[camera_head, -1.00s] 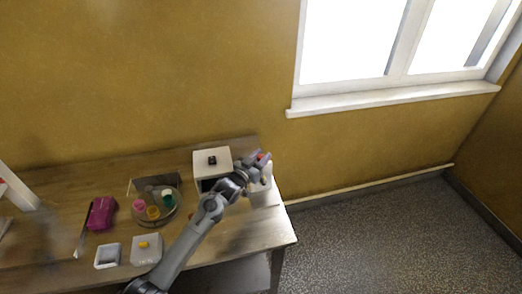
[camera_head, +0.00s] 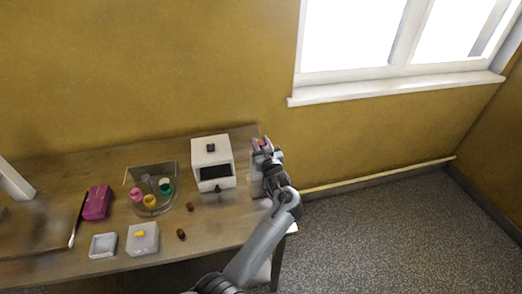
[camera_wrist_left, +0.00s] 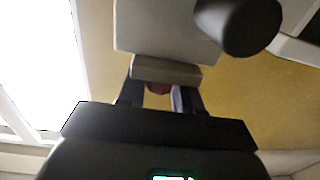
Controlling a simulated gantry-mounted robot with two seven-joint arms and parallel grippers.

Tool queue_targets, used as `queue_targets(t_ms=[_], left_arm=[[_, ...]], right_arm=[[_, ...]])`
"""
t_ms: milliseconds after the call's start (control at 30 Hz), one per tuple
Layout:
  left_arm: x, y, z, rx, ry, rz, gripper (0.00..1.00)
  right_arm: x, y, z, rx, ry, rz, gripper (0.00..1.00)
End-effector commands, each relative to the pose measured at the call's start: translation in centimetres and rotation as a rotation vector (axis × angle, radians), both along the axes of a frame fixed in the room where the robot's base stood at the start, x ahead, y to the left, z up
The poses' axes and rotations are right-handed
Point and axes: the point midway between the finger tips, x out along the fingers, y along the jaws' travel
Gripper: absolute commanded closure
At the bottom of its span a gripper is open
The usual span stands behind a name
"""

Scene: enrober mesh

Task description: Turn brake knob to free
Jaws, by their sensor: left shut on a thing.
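My left gripper (camera_head: 262,148) is at the right side of the white box-shaped machine (camera_head: 212,152), near the table's back right corner. In the left wrist view, its two fingers (camera_wrist_left: 158,96) are closed around a small dark red piece (camera_wrist_left: 158,87), mostly hidden, below a pale grey block (camera_wrist_left: 166,70). This red piece may be the brake knob; its turn position cannot be seen. The machine has a dark front opening, a black knob (camera_head: 210,147) on top and a small dark knob (camera_head: 218,188) at its front foot. My right gripper is not in view.
A round clear tray (camera_head: 150,209) with coloured cups, a magenta box (camera_head: 97,202), a white square dish (camera_head: 103,246) and a pale block with a yellow top (camera_head: 142,239) stand to the left. Two small brown pieces (camera_head: 181,234) lie in front of the machine.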

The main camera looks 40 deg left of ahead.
Motion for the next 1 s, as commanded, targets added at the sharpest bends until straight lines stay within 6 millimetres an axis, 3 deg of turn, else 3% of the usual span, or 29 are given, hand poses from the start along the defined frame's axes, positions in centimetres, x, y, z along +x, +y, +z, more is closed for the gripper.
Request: queue_targets(t_ms=[33,233,800,833,933,1000], left_arm=[[0.2,-0.1,-0.3,-0.001,-0.003,0.023,0.96],[0.1,0.0,-0.2,0.0,-0.002,0.095,0.96],[0.0,0.1,0.0,0.0,0.0,0.126,0.96],[0.0,0.1,0.0,0.0,0.0,0.126,0.63],[0.0,0.1,0.0,0.0,0.0,0.126,0.48],[0.0,0.1,0.0,0.0,0.0,0.126,0.47]], right_arm=[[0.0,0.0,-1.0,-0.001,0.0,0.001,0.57],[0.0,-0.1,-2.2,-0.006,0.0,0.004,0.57],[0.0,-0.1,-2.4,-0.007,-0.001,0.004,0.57],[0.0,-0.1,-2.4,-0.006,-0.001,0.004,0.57],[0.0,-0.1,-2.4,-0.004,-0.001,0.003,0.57],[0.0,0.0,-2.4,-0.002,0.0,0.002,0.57]])
